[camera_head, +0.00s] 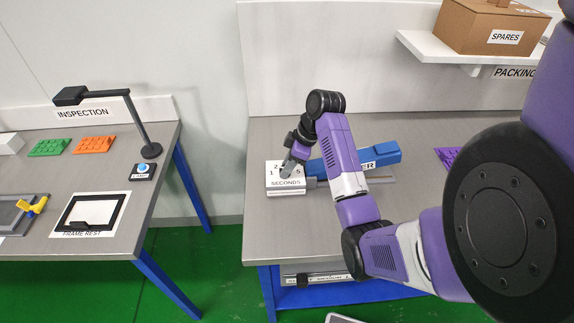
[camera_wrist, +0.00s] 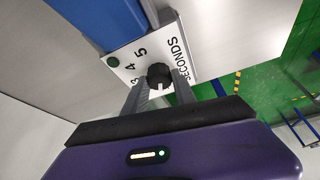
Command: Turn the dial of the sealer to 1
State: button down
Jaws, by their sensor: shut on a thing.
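The sealer (camera_head: 378,156) is a blue bar with a grey base on the right-hand bench, and its blue arm also shows in the wrist view (camera_wrist: 98,22). Its white dial plate (camera_head: 272,185) carries numbers and the word SECONDS. The black dial knob (camera_wrist: 158,75) sits on this plate in the wrist view, with 3, 4 and 5 readable around it. My gripper (camera_wrist: 153,92) comes down on the plate with its fingers closed on the knob. The number the knob points to cannot be made out. In the head view my gripper (camera_head: 290,170) hides the knob.
A SPARES box (camera_head: 490,28) stands on a white shelf (camera_head: 455,50) above the right bench. A purple piece (camera_head: 447,156) lies right of the sealer. The inspection bench (camera_head: 150,185), with a lamp (camera_head: 138,125), stands left across a green-floored gap. Bare bench lies in front of the sealer.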

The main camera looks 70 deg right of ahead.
jog(key=shift+n+y, duration=0.5)
jog(key=shift+n, duration=0.6)
jog(key=shift+w, duration=0.1)
jog(key=shift+g, duration=0.3)
jog(key=c, duration=1)
grip_release()
jog(key=shift+c, duration=0.2)
jog(key=shift+d+r, duration=0.1)
jog(key=p+v, duration=0.3)
jog(key=v, duration=0.4)
jog(key=shift+s+r, duration=0.2)
jog(key=shift+r, duration=0.1)
